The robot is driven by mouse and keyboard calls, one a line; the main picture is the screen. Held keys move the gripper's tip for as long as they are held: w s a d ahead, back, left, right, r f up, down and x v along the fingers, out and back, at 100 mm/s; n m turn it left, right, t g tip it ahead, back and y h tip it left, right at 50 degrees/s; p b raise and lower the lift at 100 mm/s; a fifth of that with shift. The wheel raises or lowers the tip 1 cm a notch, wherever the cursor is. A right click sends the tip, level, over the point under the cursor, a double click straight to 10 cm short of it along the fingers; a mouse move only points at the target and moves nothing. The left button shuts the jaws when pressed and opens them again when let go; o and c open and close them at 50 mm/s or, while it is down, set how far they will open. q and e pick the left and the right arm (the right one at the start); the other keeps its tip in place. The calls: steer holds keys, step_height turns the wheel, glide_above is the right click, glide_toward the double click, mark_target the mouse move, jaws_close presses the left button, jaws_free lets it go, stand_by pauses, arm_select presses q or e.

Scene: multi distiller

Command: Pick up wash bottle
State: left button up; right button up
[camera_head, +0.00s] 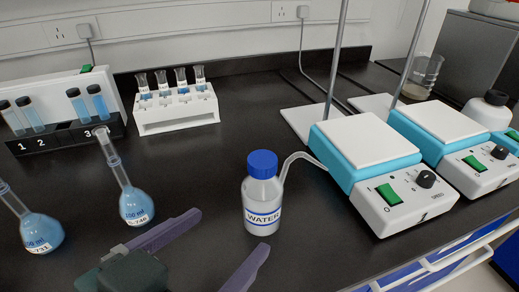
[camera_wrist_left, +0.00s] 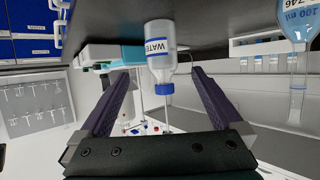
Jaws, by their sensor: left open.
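The wash bottle (camera_head: 262,200) stands upright on the black bench in the head view. It is clear, with a blue cap, a WATER label and a bent spout pointing right. My left gripper (camera_head: 231,231) is at the bottom of that view, with its two dark purple fingers apart and pointing toward the bottle. In the left wrist view, which is upside down, the wash bottle (camera_wrist_left: 158,55) shows beyond and between the fingertips of the open left gripper (camera_wrist_left: 162,72). The jaws look empty. My right gripper is in neither view.
Two flasks of blue liquid (camera_head: 136,205) (camera_head: 40,232) stand left of the bottle. A stirrer with a white plate (camera_head: 365,142) is close on its right, with a second one (camera_head: 440,122) beyond. Racks of tubes (camera_head: 178,110) (camera_head: 70,138) stand behind. The bench behind the bottle is clear.

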mark_target(252, 207)
arm_select(q)
steer(key=x, duration=0.4)
steer(key=shift+w+d+b, duration=0.15)
steer(key=shift+w+b, duration=0.1)
steer(key=shift+b, duration=0.1)
steer(key=b+x, duration=0.1)
steer(key=x, duration=0.4)
steer(key=shift+w, duration=0.25)
steer(key=c, duration=0.9)
